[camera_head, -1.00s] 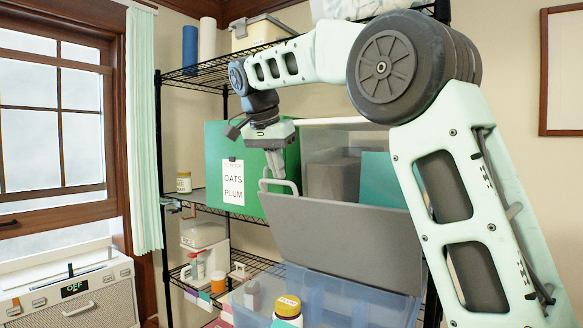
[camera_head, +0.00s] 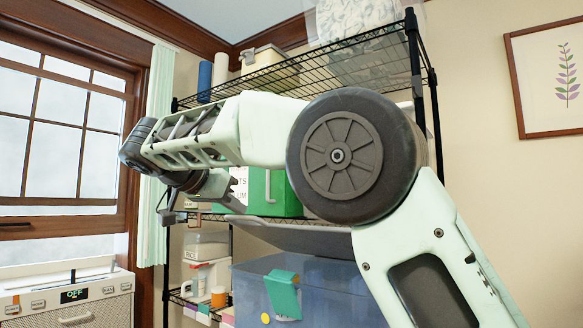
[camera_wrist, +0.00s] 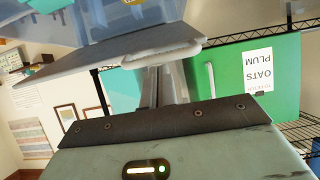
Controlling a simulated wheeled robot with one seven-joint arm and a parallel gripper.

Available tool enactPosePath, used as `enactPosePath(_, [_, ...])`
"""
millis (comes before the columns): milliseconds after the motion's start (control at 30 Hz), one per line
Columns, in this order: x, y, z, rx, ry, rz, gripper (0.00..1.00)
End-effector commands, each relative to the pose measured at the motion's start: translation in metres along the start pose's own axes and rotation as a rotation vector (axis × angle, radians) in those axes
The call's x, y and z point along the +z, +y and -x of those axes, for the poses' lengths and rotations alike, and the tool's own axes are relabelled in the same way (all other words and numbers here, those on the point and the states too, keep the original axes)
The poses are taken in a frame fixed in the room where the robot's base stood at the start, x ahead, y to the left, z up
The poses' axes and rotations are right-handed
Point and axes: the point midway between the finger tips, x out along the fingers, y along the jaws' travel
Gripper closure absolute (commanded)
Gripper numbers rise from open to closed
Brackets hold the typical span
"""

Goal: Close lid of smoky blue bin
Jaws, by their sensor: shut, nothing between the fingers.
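The smoky blue bin (camera_head: 345,295) is a translucent blue box at the lower middle of the head view. It also shows at the top left of the wrist view (camera_wrist: 95,22), which is upside down. Its grey lid (camera_head: 295,236) is tilted at a shallow angle above it. In the wrist view the lid (camera_wrist: 75,82) is seen from its side, with a pale loop handle (camera_wrist: 165,54). My gripper (camera_head: 238,200) is shut and empty at the lid's handle end. Its fingers (camera_wrist: 164,72) reach the handle; I cannot tell whether they touch.
A green box (camera_head: 258,192) with a paper label stands behind my gripper on the black wire shelf (camera_head: 300,75). A teal item (camera_head: 284,293) shows at the bin's front. A white oven-like appliance (camera_head: 75,300) stands at lower left, below the window.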

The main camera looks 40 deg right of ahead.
Motion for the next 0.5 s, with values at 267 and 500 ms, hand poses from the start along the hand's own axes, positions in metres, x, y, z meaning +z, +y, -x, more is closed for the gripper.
enactPosePath(267, [0.058, -0.008, -0.015, -0.003, 0.161, 0.003, 1.0])
enactPosePath(500, [0.091, -0.009, -0.024, -0.002, 0.286, 0.002, 1.0])
